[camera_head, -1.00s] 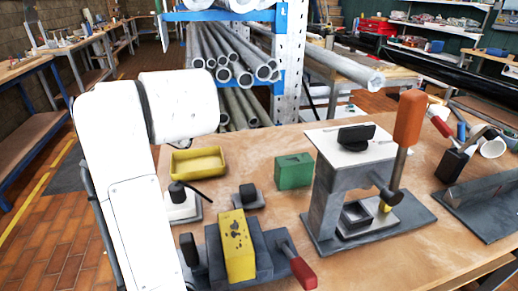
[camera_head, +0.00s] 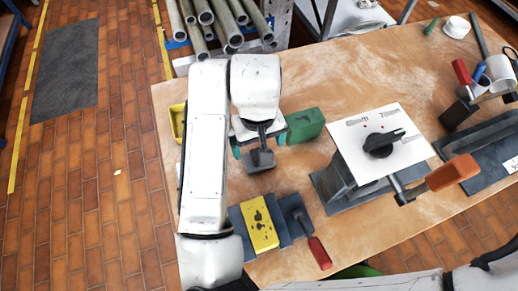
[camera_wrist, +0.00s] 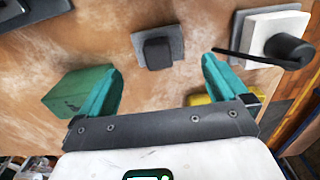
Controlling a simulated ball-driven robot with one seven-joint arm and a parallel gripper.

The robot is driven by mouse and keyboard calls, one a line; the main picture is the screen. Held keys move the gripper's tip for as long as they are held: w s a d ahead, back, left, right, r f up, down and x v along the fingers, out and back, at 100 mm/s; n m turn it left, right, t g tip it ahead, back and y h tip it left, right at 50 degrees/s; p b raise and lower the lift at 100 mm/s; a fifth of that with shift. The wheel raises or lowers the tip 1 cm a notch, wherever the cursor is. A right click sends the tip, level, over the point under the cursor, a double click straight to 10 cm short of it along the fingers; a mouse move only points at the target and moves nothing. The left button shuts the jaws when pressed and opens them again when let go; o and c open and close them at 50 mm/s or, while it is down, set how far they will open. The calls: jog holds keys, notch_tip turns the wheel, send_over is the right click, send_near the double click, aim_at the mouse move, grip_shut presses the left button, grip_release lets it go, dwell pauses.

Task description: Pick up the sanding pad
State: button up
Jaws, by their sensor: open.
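A small grey plate with a dark block-shaped grip on top looks to be the sanding pad (camera_head: 261,160). It lies flat on the wooden bench, and in the wrist view the pad (camera_wrist: 157,46) sits just beyond the fingertips, roughly centred between them. My gripper (camera_head: 259,143) is open and empty, with teal fingers spread on either side of the pad's line in the head view. In the wrist view my gripper (camera_wrist: 158,62) shows a wide gap, and neither finger visibly touches the pad. Part of the pad is hidden by my gripper in the head view.
A green block (camera_head: 305,125) stands right beside the right finger. A yellow tray (camera_head: 178,122) is partly behind my arm. A white-based device with a black knob (camera_wrist: 287,47) is close by.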

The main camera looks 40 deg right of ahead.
jog(key=shift+w+d+f+p, duration=0.15)
jog(key=shift+f+p, duration=0.2)
jog(key=shift+f, duration=1.55)
jog(key=shift+d+f+p, duration=0.1)
jog(key=shift+f+p, duration=0.2)
jog(key=shift+f, duration=1.6)
jog(key=c, duration=0.9)
